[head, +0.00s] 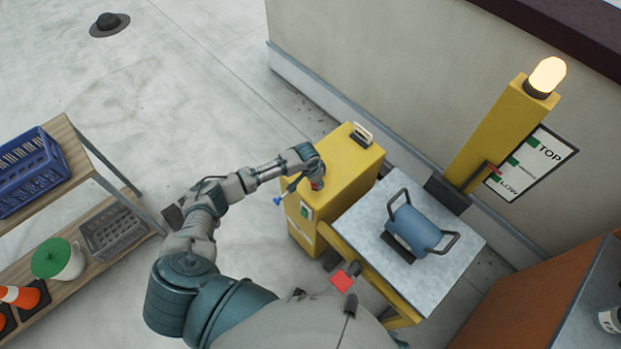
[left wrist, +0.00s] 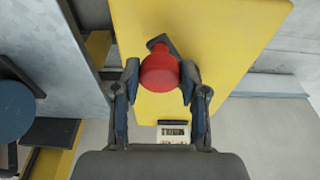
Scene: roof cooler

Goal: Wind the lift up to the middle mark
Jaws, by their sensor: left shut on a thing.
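The lift is yellow, with a mast (head: 490,135) and a grey platform (head: 352,222) carrying a blue cylindrical unit with dark handles (head: 417,228). A board (head: 535,165) beside the mast reads TOP and LOW and has green marks. A small red pointer (head: 493,169) sits near its lower part, close to the LOW mark; its exact level is hard to tell. My left gripper (head: 314,180) is at the side of the yellow winch box (head: 347,172). In the left wrist view, its fingers are shut on the red crank knob (left wrist: 160,73), with a dark crank arm behind. My right gripper is out of view.
A lamp (head: 547,75) glows on the mast. A shelf at left holds a blue crate (head: 32,170), a grey crate (head: 113,228), a green-lidded bucket (head: 58,259) and orange cones (head: 20,296). An orange-brown surface (head: 545,300) stands at lower right. Floor behind the winch box is clear.

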